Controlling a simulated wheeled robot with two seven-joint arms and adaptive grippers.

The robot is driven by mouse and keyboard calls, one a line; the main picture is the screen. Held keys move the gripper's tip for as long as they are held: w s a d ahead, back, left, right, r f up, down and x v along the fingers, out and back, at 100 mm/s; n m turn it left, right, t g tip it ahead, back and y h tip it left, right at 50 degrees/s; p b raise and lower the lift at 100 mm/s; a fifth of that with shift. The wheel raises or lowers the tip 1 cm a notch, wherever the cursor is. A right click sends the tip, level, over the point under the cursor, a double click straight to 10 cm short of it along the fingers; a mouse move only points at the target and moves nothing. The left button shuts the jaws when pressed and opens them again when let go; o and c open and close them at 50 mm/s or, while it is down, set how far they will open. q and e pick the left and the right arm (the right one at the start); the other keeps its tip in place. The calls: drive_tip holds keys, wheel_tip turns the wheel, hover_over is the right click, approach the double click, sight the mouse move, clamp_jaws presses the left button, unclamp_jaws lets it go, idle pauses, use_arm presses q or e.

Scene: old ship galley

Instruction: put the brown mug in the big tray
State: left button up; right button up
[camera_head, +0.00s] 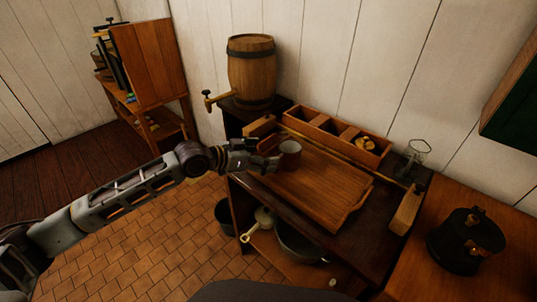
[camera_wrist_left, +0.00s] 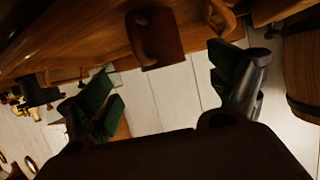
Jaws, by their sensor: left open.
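The brown mug (camera_head: 290,155) stands at the left end of the big wooden tray (camera_head: 325,192), seemingly inside its rim. My left gripper (camera_head: 268,163) is open just left of the mug in the head view. In the left wrist view the mug (camera_wrist_left: 157,38) shows beyond the open fingers (camera_wrist_left: 165,92), apart from them, with nothing held between them. The tray's wooden surface shows behind the mug in that view. The exact contact under the mug is not clear. My right gripper is not in view.
A divided wooden box (camera_head: 335,137) lies behind the tray, with a glass jar (camera_head: 417,152) to its right. A barrel (camera_head: 252,72) with a tap stands at back left. A dark pot (camera_head: 466,240) sits on the right counter. Most of the tray is bare.

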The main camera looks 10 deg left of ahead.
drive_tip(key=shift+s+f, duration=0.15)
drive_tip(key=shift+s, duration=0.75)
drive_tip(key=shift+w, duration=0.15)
